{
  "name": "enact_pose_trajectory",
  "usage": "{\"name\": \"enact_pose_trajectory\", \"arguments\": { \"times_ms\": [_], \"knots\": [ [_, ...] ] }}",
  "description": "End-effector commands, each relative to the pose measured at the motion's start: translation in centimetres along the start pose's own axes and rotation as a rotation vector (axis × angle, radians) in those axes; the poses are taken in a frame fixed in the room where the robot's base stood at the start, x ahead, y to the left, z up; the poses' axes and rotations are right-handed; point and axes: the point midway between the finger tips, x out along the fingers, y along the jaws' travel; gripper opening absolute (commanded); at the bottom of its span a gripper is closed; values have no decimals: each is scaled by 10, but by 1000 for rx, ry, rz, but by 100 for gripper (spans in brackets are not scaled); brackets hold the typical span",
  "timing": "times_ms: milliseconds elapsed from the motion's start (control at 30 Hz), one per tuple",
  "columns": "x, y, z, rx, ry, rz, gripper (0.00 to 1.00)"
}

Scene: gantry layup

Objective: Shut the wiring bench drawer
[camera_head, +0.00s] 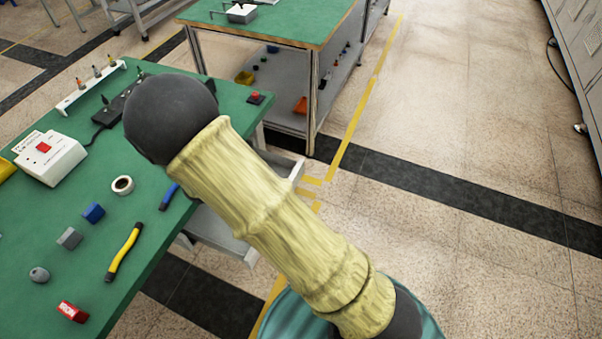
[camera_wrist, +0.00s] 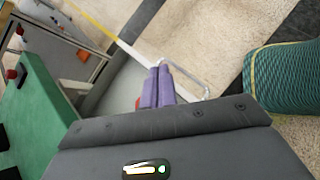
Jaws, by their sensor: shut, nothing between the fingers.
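The wiring bench drawer (camera_head: 217,232) is grey and stands pulled out from the right side of the green-topped bench (camera_head: 75,245). My arm hides its middle in the head view. In the wrist view the drawer (camera_wrist: 122,88) shows its grey inside, with a pale bar handle (camera_wrist: 197,82) on its front. My gripper (camera_wrist: 159,66) has purple fingers, shut together and empty. They appear over the drawer's front edge, close to the handle; I cannot tell whether they touch it. The gripper is hidden behind my arm in the head view.
On the bench lie a yellow-and-black tool (camera_head: 124,252), a tape roll (camera_head: 122,184), a white box with a red button (camera_head: 50,157) and small blocks. A second green bench (camera_head: 270,22) stands behind. Grey cabinets (camera_head: 580,45) line the right. The floor between is clear.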

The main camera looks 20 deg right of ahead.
Motion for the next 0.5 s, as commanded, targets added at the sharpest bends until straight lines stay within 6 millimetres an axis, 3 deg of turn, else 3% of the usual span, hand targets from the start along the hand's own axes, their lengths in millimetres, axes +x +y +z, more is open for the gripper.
{"name": "enact_pose_trajectory", "arguments": {
  "times_ms": [33, 500],
  "knots": [
    [-18, -2, 32, 70, 39, -47, 0],
    [-107, -39, 186, 735, 337, -402, 0]
  ]
}}
